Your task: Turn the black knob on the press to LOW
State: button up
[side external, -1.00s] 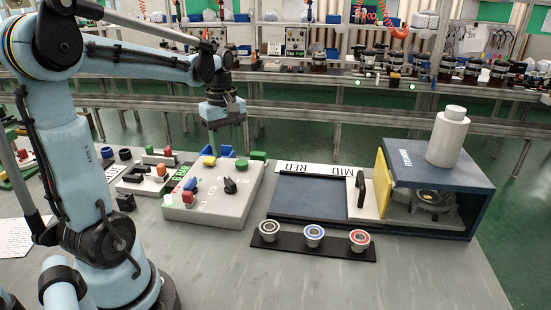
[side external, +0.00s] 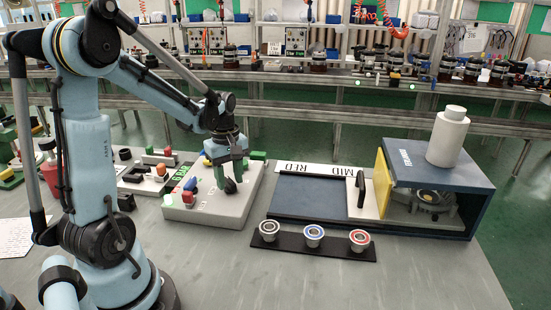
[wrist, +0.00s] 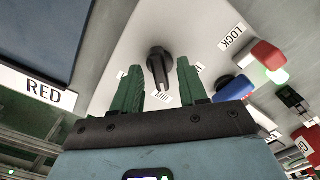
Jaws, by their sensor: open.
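The black knob (wrist: 159,66) sits on the grey sloped control panel (side external: 225,212). My gripper is open, with a finger on each side of the knob and nothing held. In the side view my gripper (side external: 229,178) is low over the panel at the knob (side external: 230,186), which it partly hides. I cannot tell whether the fingers touch it.
A blue-grey press housing (side external: 470,185) with a white cylinder stands at right. Three ringed parts (side external: 314,235) sit on a black strip.

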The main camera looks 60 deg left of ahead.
grip_shut()
jog(key=shift+m, duration=0.3)
jog(key=m, duration=0.4)
jog(key=shift+m, duration=2.2)
grip_release()
